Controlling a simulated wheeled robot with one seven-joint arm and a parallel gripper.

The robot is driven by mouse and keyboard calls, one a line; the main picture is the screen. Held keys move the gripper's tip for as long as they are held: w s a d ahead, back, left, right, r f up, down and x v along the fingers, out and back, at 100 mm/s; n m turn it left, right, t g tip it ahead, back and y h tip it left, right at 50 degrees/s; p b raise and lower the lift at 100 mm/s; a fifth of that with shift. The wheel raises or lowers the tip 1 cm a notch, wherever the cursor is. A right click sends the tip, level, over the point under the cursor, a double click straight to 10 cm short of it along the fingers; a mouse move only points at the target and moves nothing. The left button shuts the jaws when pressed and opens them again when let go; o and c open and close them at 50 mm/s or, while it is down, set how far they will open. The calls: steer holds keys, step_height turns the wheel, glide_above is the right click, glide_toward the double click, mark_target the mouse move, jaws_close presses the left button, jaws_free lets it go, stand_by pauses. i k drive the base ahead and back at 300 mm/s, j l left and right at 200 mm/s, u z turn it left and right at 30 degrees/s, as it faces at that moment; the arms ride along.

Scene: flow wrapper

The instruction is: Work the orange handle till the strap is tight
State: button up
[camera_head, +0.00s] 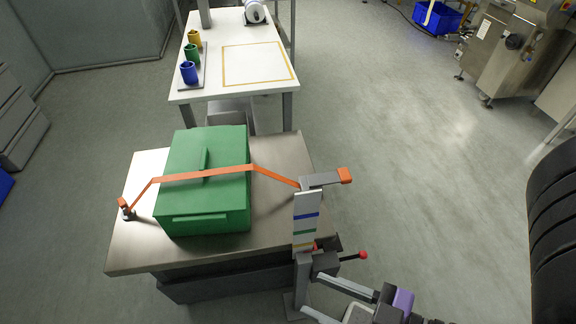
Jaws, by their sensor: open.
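The orange handle (345,175) is the end of a grey lever at the right edge of the metal table. The lever lies roughly level and points right. An orange strap (207,174) runs from a small anchor (127,211) on the left, over a green lidded box (203,205), to the lever's base. Its end spans slope straight down to both sides; its tension is hard to tell. Below the lever stands a plate with coloured bands (305,221). My gripper (311,293) is open and empty at the bottom, below and apart from the orange handle.
A grey post and a red-knobbed lever (363,255) stand at the table's right front, close to my gripper in the picture. The metal table (136,248) holds the box. Behind is a white table (211,92) with coloured cups.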

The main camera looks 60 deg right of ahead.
mark_target(343, 175)
steer(key=z, duration=1.15)
